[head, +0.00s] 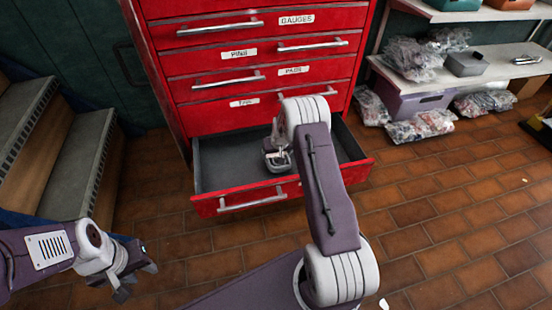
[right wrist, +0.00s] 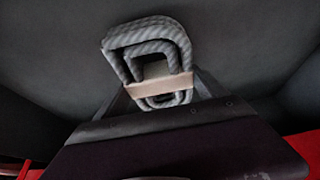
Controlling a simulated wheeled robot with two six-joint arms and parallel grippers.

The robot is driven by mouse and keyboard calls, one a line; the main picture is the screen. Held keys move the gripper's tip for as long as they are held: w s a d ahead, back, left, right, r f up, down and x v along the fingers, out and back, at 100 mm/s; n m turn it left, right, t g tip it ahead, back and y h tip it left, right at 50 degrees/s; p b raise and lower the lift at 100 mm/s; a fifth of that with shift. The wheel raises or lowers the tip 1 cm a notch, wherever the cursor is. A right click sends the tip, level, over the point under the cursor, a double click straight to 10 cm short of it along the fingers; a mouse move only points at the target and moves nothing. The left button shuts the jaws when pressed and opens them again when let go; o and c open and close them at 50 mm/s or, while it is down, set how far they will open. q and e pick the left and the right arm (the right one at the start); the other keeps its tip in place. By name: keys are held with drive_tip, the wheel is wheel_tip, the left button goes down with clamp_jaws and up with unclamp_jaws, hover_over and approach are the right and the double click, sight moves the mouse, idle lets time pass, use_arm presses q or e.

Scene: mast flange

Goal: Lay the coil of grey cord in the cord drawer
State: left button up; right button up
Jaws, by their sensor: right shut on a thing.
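The coil of grey cord (right wrist: 150,45), bound with a tan band, shows in the right wrist view. My right gripper (right wrist: 165,95) is shut on it. In the head view the coil (head: 279,164) is small and partly hidden by my right gripper (head: 276,149), inside the outline of the open bottom drawer (head: 222,163). I cannot tell whether the coil touches the drawer floor. The drawer is grey inside with a red front, and I can read no label on it. My left gripper (head: 138,280) is at the lower left, away from the drawer, its fingers apart and empty.
The red cabinet (head: 215,115) has closed drawers above, with labels including GAUGES, PINS and PADS. Steps (head: 60,150) stand at the left. Shelves (head: 480,72) with bags and a purple bin (head: 412,103) stand at the right. The tiled floor (head: 450,210) is mostly clear.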

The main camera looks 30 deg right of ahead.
drive_tip(key=shift+r, duration=0.25)
drive_tip(key=shift+f, duration=0.65)
drive_tip(key=o, duration=1.4)
